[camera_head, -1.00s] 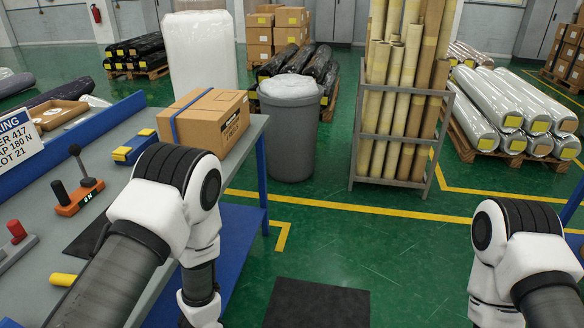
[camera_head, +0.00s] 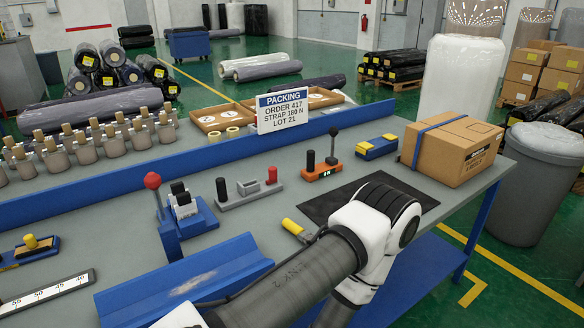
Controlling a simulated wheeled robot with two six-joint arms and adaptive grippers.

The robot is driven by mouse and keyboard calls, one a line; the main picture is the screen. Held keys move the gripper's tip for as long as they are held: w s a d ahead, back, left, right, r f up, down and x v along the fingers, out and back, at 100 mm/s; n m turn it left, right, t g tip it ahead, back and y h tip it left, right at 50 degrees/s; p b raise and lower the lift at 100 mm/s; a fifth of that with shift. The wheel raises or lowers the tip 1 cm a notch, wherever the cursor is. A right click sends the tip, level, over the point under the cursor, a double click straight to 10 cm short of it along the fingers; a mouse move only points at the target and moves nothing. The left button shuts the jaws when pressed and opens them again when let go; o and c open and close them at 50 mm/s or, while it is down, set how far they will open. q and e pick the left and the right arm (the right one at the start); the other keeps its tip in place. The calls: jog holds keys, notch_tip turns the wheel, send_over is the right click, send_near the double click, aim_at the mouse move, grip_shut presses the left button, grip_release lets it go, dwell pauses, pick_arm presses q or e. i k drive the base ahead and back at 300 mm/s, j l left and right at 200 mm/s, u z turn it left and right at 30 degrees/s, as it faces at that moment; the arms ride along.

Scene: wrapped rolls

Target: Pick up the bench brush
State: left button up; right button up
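I cannot make out a bench brush for certain. A yellow-handled tool (camera_head: 297,230) with a greyish end lies on the grey bench (camera_head: 345,168), just left of my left arm; I cannot tell whether it is the brush. A blue block with yellow ends (camera_head: 376,148) lies farther back, beside the cardboard box. My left arm reaches over the bench's front part, and its gripper is out of sight. My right arm and gripper are not in view.
A dark mat (camera_head: 368,197) lies partly behind my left arm. A strapped cardboard box (camera_head: 451,149) stands at the right end. Levers, a blue trough (camera_head: 183,281) and a PACKING sign (camera_head: 284,110) crowd the bench. A grey bin (camera_head: 545,185) stands beyond it.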

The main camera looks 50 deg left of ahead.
aim_at(298, 232)
jog(key=k+u, duration=0.1)
jog(key=u, duration=0.4)
jog(key=k+u, duration=0.1)
jog(key=u, duration=0.4)
jog(key=k+j+u, duration=0.1)
jog(key=u, duration=0.4)
jog(key=j+u, duration=0.15)
jog(key=u, duration=0.35)
jog(key=k, duration=0.05)
